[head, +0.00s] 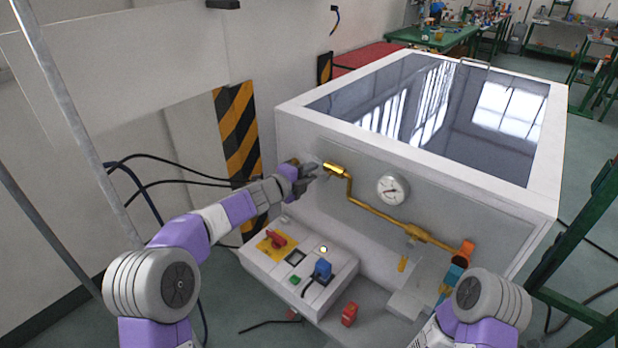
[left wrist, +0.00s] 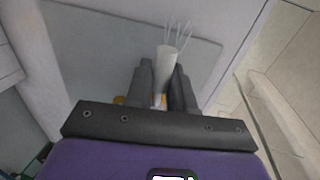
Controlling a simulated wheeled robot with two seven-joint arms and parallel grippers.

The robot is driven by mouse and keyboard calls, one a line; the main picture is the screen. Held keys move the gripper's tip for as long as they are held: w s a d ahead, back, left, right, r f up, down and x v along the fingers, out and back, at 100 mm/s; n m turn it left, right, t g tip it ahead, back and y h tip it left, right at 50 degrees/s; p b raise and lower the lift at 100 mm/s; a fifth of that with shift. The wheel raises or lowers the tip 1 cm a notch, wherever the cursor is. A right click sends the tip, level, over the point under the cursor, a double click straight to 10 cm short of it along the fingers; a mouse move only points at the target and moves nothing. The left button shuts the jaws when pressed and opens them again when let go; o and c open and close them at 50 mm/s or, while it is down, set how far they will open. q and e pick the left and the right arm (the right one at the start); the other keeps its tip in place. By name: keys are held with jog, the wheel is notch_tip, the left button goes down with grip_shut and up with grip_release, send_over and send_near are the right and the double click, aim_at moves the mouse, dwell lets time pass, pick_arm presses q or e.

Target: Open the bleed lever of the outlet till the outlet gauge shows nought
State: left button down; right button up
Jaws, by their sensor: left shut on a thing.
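My left gripper (head: 312,172) is at the left end of the brass outlet pipe (head: 372,213), in front of the machine's grey panel. In the left wrist view its two dark fingers (left wrist: 162,90) are shut on a pale grey cylindrical piece (left wrist: 167,58), which I take to be the bleed lever. Several thin pale streaks (left wrist: 178,32) rise from its end. How far the lever is turned cannot be told. The round white outlet gauge (head: 392,190) is on the panel right of the gripper; its reading is too small to be sure of. My right gripper is not in view.
A control box (head: 297,268) with a red switch (head: 275,239) and a blue plug (head: 322,269) stands below the left forearm. An orange fitting (head: 467,248) ends the pipe at the right, near my right arm. A green frame (head: 585,250) stands at the far right.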

pick_arm(q)
jog(key=shift+a+r, duration=0.1)
jog(key=shift+r, duration=0.15)
dwell(0.3)
jog(key=c, duration=1.1)
grip_release()
jog(key=shift+f, duration=0.1)
jog(key=v, duration=0.7)
jog(key=shift+s, duration=0.2)
jog(key=shift+a, duration=0.15)
